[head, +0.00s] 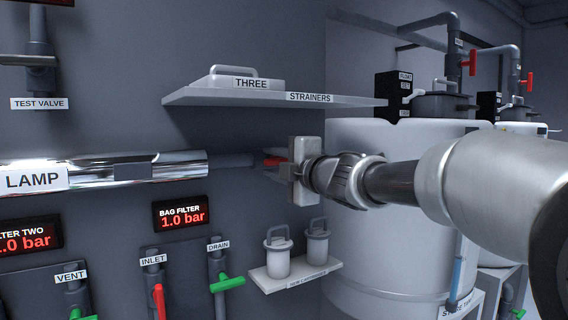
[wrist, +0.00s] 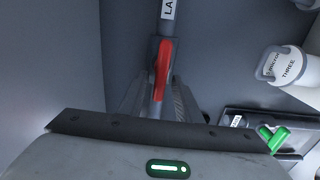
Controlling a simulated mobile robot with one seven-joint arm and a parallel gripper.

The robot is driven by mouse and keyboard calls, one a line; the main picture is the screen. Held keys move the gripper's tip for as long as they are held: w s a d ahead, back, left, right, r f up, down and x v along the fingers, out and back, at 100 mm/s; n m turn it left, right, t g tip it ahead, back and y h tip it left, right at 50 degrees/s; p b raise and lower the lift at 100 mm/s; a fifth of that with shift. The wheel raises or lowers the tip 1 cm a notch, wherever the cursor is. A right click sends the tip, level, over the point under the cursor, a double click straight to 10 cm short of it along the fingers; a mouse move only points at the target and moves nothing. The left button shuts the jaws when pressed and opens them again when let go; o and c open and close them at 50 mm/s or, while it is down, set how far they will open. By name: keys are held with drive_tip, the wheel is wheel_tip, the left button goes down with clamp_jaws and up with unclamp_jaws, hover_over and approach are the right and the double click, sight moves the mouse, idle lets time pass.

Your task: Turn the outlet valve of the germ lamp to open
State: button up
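The germ lamp (head: 180,165) is a shiny horizontal cylinder on the wall at left in the head view, labelled LAMP. A grey pipe (head: 232,160) leads right from it to a valve with a red handle (head: 272,161). In the wrist view the red handle (wrist: 162,65) lies roughly in line with the labelled pipe (wrist: 168,10). My gripper (wrist: 158,92) is at the handle, its fingers apart on either side, with a small gap seeming to show. The fingers are mostly hidden behind my wrist in the head view, and the handle is partly hidden there.
A strainers shelf (head: 275,97) juts out above my gripper. Below is a small shelf (head: 295,277) with two canisters. Inlet and drain valves (head: 227,283) sit below left. A large white tank (head: 395,250) stands behind my arm at right.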

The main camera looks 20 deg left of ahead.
drive_tip(key=v, duration=1.7)
drive_tip(key=shift+s+p, duration=0.25)
drive_tip(key=shift+p, duration=0.2)
drive_tip(key=shift+d, duration=0.1)
